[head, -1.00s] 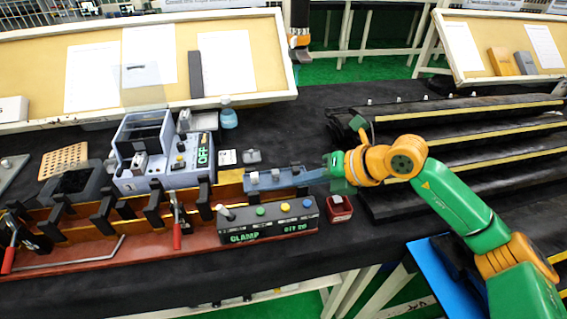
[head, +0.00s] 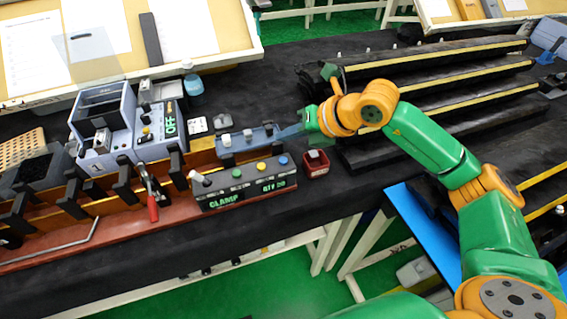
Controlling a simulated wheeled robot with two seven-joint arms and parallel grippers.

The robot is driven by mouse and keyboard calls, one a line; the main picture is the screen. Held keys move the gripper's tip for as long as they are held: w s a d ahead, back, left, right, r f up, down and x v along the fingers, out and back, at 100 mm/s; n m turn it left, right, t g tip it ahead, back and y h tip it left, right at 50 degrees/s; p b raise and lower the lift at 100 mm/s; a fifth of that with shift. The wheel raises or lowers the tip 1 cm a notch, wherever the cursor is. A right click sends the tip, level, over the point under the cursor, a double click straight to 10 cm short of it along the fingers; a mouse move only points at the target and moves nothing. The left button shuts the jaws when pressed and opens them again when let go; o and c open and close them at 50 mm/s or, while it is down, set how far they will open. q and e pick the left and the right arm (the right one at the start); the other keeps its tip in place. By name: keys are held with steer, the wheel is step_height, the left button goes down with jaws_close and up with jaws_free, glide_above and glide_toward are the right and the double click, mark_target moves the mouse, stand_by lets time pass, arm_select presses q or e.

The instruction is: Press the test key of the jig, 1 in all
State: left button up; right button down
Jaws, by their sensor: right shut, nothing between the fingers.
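The jig (head: 62,228) is a long red-brown rail with black clamp blocks, a red-handled lever and a bent metal rod, at the left. A dark control box (head: 243,187) at its right end has a white lever, green, yellow and blue buttons, and green lit lettering reading CLAMP on its front. I cannot tell which button is the test key. My right gripper (head: 291,131) is shut and empty, beside the right end of a blue-grey bar (head: 236,143) behind the control box. I cannot tell whether it touches the bar. My left gripper is not in view.
A blue-grey machine (head: 103,128) with a lit OFF sign stands behind the rail. A small red box (head: 317,163) sits right of the control box. Dark stepped racks (head: 440,98) with yellow strips fill the right. Bare black table lies in front of the rail.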

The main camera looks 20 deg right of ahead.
mark_target(283, 161)
step_height(283, 161, down, 5)
steer(key=b, duration=0.3)
steer(key=shift+w+f+b, duration=0.1)
steer(key=shift+b, duration=0.2)
stand_by(1.5)
steer(key=shift+f+b, duration=0.3)
steer(key=shift+b, duration=0.1)
steer(key=shift+f+b, duration=0.45)
steer(key=shift+b, duration=0.1)
stand_by(0.4)
stand_by(0.4)
steer(key=shift+r+p, duration=0.65)
steer(key=shift+r, duration=0.25)
steer(key=shift+r, duration=0.1)
